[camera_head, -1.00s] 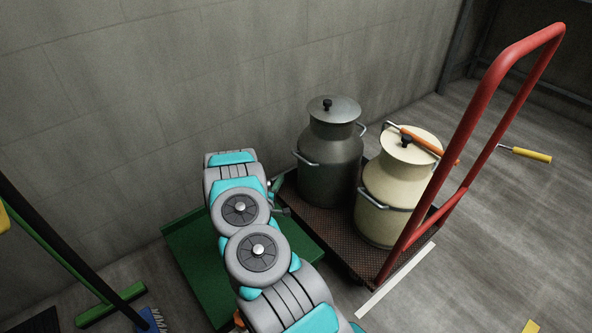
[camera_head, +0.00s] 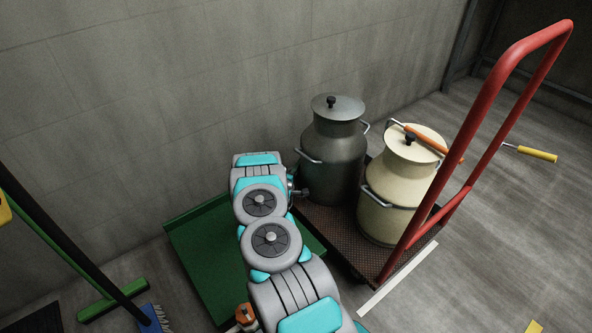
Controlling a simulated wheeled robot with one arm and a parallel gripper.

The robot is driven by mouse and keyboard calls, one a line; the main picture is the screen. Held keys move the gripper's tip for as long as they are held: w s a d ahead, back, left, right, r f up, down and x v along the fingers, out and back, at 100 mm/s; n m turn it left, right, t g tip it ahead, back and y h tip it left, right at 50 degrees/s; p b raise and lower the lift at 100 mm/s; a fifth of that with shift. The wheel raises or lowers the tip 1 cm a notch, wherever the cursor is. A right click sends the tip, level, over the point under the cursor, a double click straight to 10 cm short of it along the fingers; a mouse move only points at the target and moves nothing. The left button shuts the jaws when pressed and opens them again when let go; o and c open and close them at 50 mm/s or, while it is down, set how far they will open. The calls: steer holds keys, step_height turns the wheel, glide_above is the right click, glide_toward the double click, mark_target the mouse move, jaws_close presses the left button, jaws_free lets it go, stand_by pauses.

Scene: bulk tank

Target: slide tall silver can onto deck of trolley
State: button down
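The tall silver can (camera_head: 333,150) is a dark grey metal churn with a lid, a black knob and side handles. It stands upright on the brown deck of the trolley (camera_head: 345,240), at the deck's back left by the wall. My arm reaches over the green platform, and its end is close to the can's lower left side. My gripper (camera_head: 300,192) shows only as a small dark part there, mostly hidden by the arm. I cannot tell its fingers' state or whether it touches the can.
A cream can (camera_head: 392,190) stands on the deck to the right, an orange-handled tool (camera_head: 432,143) across its top. The trolley's red handle (camera_head: 480,110) rises at right. A green platform (camera_head: 205,270) adjoins the deck. Brooms (camera_head: 112,300) are at lower left.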

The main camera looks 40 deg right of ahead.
stand_by(0.3)
steer(key=shift+s+d+r+p, duration=0.1)
steer(key=shift+s+d+p, duration=0.05)
steer(key=shift+s+p, duration=0.75)
steer(key=shift+s, duration=0.2)
